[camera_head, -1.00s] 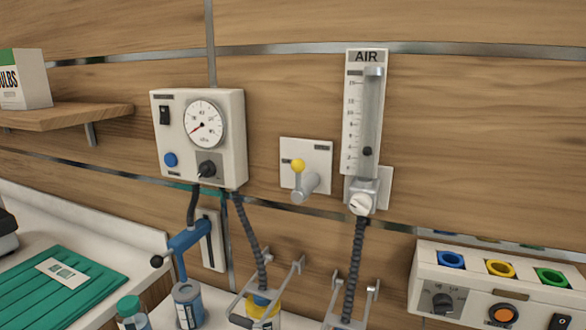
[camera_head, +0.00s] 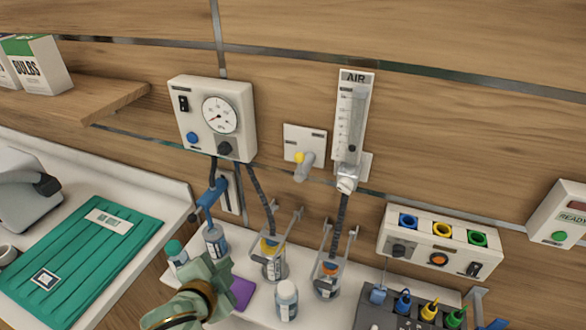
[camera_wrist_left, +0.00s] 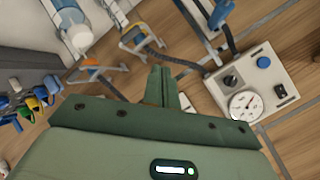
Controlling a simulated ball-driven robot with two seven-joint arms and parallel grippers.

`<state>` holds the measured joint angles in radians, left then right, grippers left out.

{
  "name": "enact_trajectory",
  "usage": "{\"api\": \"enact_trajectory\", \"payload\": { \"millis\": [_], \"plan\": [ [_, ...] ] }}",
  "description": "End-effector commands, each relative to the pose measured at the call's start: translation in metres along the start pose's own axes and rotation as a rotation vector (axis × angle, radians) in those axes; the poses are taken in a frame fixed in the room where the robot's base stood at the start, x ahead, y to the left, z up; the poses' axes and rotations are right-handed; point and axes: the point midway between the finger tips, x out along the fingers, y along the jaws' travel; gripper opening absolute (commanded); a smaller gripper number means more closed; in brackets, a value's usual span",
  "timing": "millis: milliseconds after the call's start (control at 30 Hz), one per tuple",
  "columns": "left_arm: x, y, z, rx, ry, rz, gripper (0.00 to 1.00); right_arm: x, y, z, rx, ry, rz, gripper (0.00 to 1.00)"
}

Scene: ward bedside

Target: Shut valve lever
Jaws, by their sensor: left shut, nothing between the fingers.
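The valve lever, a grey handle with a yellow knob (camera_head: 301,158), sticks out from a white wall plate (camera_head: 291,134) between the gauge box and the AIR flowmeter. My left gripper (camera_head: 217,265) is green and shows low in the head view, below and left of the lever and well apart from it. Its fingers also show in the left wrist view (camera_wrist_left: 160,88), closed together and empty. I cannot make out the lever in the left wrist view. My right gripper is not in view.
The gauge box (camera_head: 213,118) and the AIR flowmeter (camera_head: 352,115) flank the lever. Below are a blue-handled fixture (camera_head: 211,194), bottles (camera_head: 287,300), hoses and wire holders. A white socket panel (camera_head: 440,243) is at right.

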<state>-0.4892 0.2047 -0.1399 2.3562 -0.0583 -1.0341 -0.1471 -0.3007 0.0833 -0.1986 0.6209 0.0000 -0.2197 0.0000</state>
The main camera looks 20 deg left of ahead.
Motion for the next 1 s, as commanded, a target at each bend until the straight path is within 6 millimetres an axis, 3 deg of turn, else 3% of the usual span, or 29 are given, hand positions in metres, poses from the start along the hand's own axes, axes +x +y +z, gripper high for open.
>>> {"api": "enact_trajectory", "payload": {
  "millis": [200,400,600,1000],
  "plan": [
    [0.007,-0.032,-0.078,0.038,0.428,-0.131,0.00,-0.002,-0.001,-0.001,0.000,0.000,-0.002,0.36],
    [-0.011,-0.056,-0.131,0.066,0.814,-0.252,0.00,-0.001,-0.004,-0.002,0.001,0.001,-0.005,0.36],
    [-0.026,-0.066,-0.147,0.070,0.981,-0.308,0.00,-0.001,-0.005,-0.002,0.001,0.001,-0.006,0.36],
    [-0.027,-0.068,-0.151,0.068,0.994,-0.312,0.00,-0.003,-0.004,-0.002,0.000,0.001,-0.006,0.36]
  ]
}}
